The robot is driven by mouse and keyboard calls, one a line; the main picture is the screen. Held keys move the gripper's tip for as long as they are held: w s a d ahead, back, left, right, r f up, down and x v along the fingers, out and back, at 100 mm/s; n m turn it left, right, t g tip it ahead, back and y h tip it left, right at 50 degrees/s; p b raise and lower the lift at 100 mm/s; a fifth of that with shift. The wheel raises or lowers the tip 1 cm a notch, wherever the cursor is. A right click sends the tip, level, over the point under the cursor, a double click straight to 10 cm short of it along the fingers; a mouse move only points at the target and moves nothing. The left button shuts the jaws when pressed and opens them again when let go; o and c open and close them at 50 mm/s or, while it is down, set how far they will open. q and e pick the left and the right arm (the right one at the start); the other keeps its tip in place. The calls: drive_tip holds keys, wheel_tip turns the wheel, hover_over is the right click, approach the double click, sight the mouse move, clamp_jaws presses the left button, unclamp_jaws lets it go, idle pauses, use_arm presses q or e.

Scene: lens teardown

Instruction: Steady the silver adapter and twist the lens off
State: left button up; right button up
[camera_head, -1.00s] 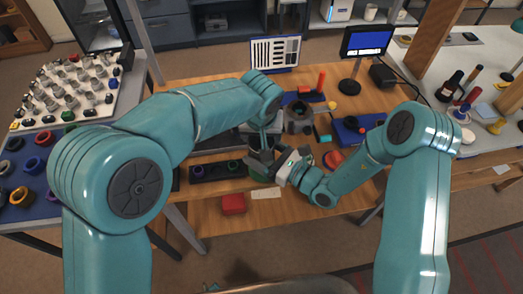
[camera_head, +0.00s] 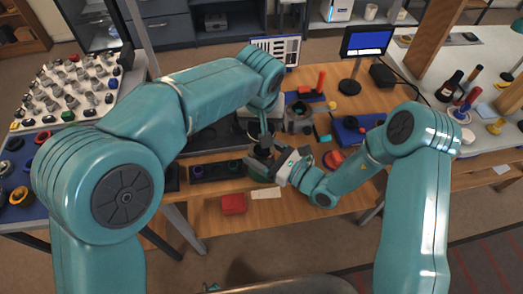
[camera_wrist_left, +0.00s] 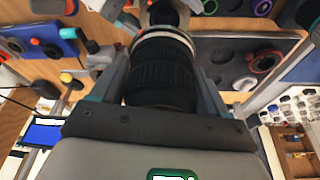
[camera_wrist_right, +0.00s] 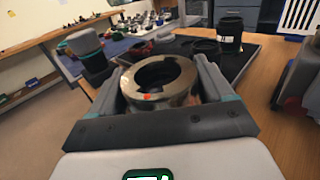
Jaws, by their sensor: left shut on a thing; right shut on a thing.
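The lens (camera_wrist_left: 162,75) is a black ribbed barrel with a pale rim and a thin orange line at its far end. My left gripper (camera_head: 265,140) is shut around its sides, with a finger on each side in the left wrist view. In the head view the lens (camera_head: 262,152) is a small dark shape under that gripper. The silver adapter (camera_wrist_right: 160,80) is a shiny ring between the fingers of my right gripper (camera_wrist_right: 163,88), which is shut on it. Its opening faces up, with no lens seated in it. The head view mostly hides the adapter.
A monitor (camera_head: 367,41) stands at the back right. A black cylinder (camera_wrist_right: 230,32) stands on a dark mat behind the adapter. Small parts crowd the bench right of the grippers.

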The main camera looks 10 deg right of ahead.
drive_tip(key=o, duration=1.3)
drive_tip(key=v, duration=0.3)
drive_tip(key=r+p+v, duration=0.1)
drive_tip(key=v, duration=0.2)
drive_tip(key=r+v, duration=0.1)
drive_tip(key=v, duration=0.2)
drive_tip(key=shift+r, duration=0.1)
